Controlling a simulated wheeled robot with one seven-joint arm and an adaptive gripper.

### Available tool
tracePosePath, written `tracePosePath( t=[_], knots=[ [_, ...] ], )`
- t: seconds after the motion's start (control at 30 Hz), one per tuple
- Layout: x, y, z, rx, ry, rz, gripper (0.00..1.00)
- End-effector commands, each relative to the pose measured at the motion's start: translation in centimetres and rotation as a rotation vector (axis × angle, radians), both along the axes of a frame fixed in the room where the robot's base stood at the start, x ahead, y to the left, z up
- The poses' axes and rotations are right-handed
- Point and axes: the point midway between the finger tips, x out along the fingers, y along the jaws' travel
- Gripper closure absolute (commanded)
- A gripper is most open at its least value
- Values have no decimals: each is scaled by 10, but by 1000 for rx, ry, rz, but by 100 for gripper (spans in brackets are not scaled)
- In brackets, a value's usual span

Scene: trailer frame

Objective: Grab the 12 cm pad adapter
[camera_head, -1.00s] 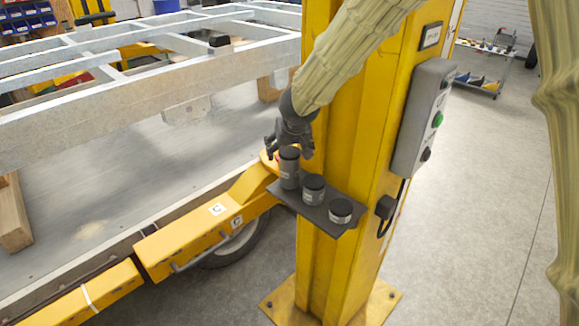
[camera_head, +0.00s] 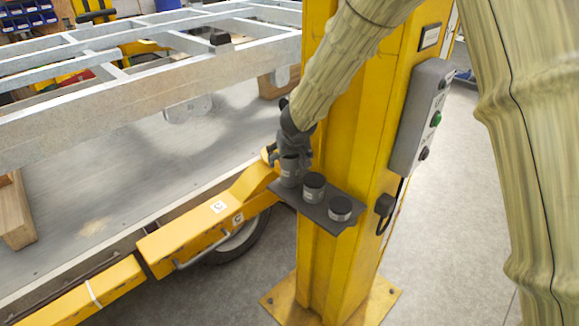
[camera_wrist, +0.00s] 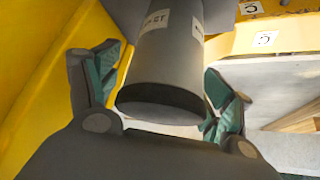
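Three dark grey cylindrical pad adapters of differing height stand upright on a small dark shelf (camera_head: 322,214) on the yellow post. The tallest adapter (camera_head: 289,172) is at the left end, its top hidden by my gripper (camera_head: 287,155). The medium one (camera_head: 313,187) is in the middle and the shortest (camera_head: 340,208) at the right. In the wrist view the tall adapter (camera_wrist: 165,62), with white labels, lies between the two fingers of my gripper (camera_wrist: 160,85). The fingers are open. A gap shows on the left; the right finger is very close, contact unclear.
The yellow post (camera_head: 335,255) is right beside the shelf and my gripper. A grey control box (camera_head: 416,120) with buttons is on its right face. A yellow lift arm (camera_head: 190,228) and the galvanised trailer frame (camera_head: 130,101) lie to the left.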

Motion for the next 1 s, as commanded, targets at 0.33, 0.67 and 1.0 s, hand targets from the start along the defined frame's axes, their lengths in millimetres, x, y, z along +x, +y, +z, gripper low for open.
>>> tracePosePath(
  t=[0.33,0.67,1.0],
  knots=[
    [0,0,0,0,0,0,85],
    [1,0,2,1,-2,-1,100],
    [1,0,31,4,-4,-1,100]
  ],
)
